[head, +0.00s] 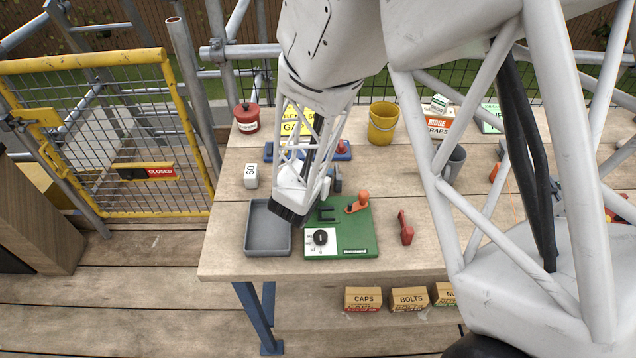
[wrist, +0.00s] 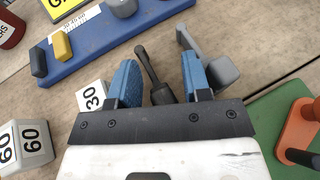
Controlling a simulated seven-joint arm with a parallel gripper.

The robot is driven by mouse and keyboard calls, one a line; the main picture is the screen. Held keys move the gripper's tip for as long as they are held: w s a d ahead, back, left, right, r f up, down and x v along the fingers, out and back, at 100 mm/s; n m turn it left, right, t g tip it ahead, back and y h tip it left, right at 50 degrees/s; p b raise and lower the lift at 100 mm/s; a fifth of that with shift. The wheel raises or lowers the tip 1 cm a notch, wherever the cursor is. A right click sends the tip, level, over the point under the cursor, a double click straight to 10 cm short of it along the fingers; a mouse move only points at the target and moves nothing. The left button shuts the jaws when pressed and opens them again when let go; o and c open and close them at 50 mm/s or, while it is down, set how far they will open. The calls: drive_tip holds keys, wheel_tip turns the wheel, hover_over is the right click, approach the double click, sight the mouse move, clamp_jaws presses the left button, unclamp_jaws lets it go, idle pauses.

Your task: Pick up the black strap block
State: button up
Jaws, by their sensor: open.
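In the wrist view, a dark, nearly black piece (wrist: 161,95) with a thin stem and rounded knob lies between the two blue fingers of my gripper (wrist: 158,72). It looks like the black strap block, but its full shape is partly hidden by the gripper body. The fingers are open, one on each side of it, with visible gaps. A grey block (wrist: 217,70) of similar shape lies just right of the right finger. It also shows in the head view (head: 337,181), beside my wrist. There the dark piece is hidden behind my arm.
A blue rack (wrist: 100,45) lies beyond the gripper. White number cubes, 60 (wrist: 25,145) and 30 (wrist: 92,97), are at left. A green board (head: 355,240) with an orange lever (head: 361,200) and a grey tray (head: 267,232) are in front. A red part (head: 405,228) lies right.

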idle(0.4)
clamp_jaws()
drive_tip(key=shift+r, duration=0.15)
wheel_tip(320, 180, up, 10)
idle(0.8)
idle(0.5)
